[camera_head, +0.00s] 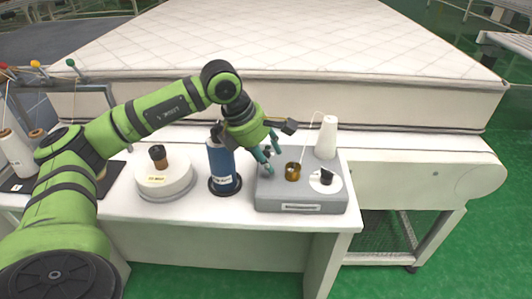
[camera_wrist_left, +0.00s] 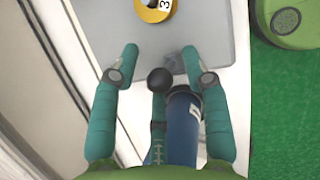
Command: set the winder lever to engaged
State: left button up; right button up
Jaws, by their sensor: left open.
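The grey winder box (camera_head: 300,203) stands at the right end of the white table. It carries a brass cup (camera_head: 292,172) and a white dial with a black pointer knob (camera_head: 326,177). My left gripper (camera_head: 270,160) is open above the box's left part. In the left wrist view, a black ball knob (camera_wrist_left: 160,80), apparently the lever's end, shows between the spread teal fingers of the gripper (camera_wrist_left: 160,66); I cannot tell whether they touch it. The lever's shaft and setting are hidden. The grey box top (camera_wrist_left: 100,20) lies beyond. My right gripper is not in view.
A blue thread cone (camera_head: 223,170) stands close left of the winder; a blue cylinder also shows in the left wrist view (camera_wrist_left: 183,130). A white cone (camera_head: 327,138) stands behind the box. A round white unit (camera_head: 163,181) is further left. A mattress (camera_head: 290,40) lies behind.

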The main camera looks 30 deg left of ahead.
pick_arm(q)
jog(key=shift+c, duration=0.4)
grip_shut()
jog(key=shift+w+a+r+g+p, duration=0.1)
jog(key=shift+w+r+g+p, duration=0.15)
jog(key=shift+p, duration=0.35)
jog(key=shift+w+a+g+h+p, duration=0.15)
jog(key=shift+w+g+h+p, duration=0.15)
jog(key=shift+g+h+p, duration=0.45)
jog(key=shift+w+a+f+n+g+p, duration=0.2)
jog(key=shift+w+n+g+p, duration=0.15)
jog(key=shift+p, duration=0.3)
jog(key=shift+a+f+g+h, duration=0.1)
jog(key=shift+f+g+h, duration=0.15)
jog(key=shift+g+h, duration=0.25)
jog(key=shift+o, duration=0.4)
grip_release()
jog(key=shift+w, duration=0.1)
